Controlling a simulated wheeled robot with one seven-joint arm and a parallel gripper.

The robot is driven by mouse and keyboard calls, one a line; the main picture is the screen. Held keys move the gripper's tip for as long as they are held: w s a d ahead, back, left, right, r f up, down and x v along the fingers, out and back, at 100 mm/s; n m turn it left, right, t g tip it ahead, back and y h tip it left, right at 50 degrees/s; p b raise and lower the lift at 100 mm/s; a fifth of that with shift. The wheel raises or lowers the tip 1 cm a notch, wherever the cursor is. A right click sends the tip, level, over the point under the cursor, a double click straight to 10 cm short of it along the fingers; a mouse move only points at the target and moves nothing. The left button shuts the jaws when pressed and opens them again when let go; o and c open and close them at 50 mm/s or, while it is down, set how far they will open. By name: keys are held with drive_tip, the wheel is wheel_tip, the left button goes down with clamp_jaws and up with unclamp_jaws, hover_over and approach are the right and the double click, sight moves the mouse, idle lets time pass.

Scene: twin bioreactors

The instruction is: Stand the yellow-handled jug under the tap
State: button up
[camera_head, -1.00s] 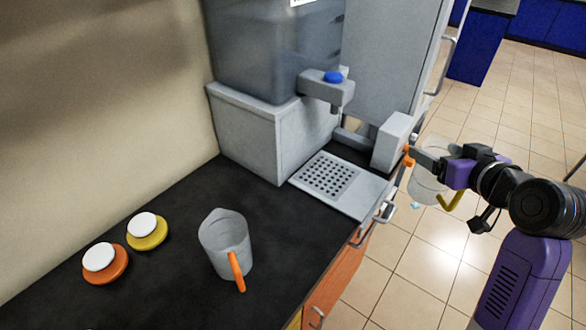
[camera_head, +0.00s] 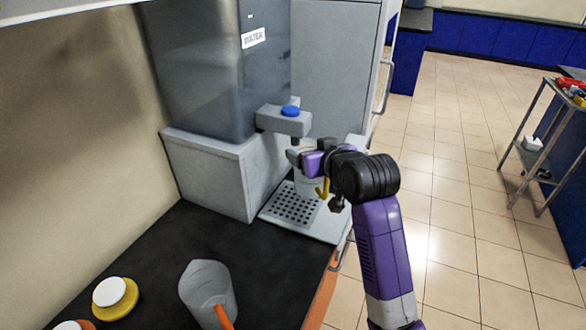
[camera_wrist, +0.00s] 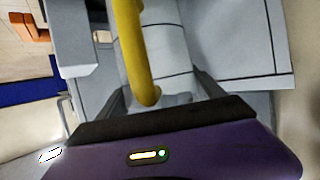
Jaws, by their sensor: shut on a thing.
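The yellow-handled jug (camera_head: 307,184) is clear grey and mostly hidden behind my gripper and wrist in the head view. My gripper (camera_head: 303,160) is shut on it, and its yellow handle (camera_head: 322,188) points toward the camera. In the wrist view, the yellow handle (camera_wrist: 133,45) runs down between the two fingers, with the jug's wall behind it. The tap (camera_head: 285,120), with a blue button on top, sits just above and left of my gripper. The perforated drip tray (camera_head: 272,213) is below.
A jug with an orange handle (camera_head: 207,288) stands on the black counter in front. A yellow container with a white lid (camera_head: 116,299) and an orange one (camera_head: 75,325) are at the lower left. The water tank (camera_head: 205,70) stands behind the tap. A cart (camera_head: 545,140) is far right.

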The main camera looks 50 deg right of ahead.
sight(296, 147)
drive_tip(key=w, duration=0.2)
drive_tip(key=w+a, duration=0.1)
drive_tip(key=shift+w+a+r, duration=0.1)
drive_tip(key=shift+w+a, duration=0.05)
drive_tip(key=shift+w, duration=0.2)
wheel_tip(296, 147, down, 7)
drive_tip(key=shift+w, duration=0.2)
drive_tip(key=shift+a+f, duration=0.1)
drive_tip(key=shift+f, duration=0.1)
drive_tip(key=o, duration=1.8)
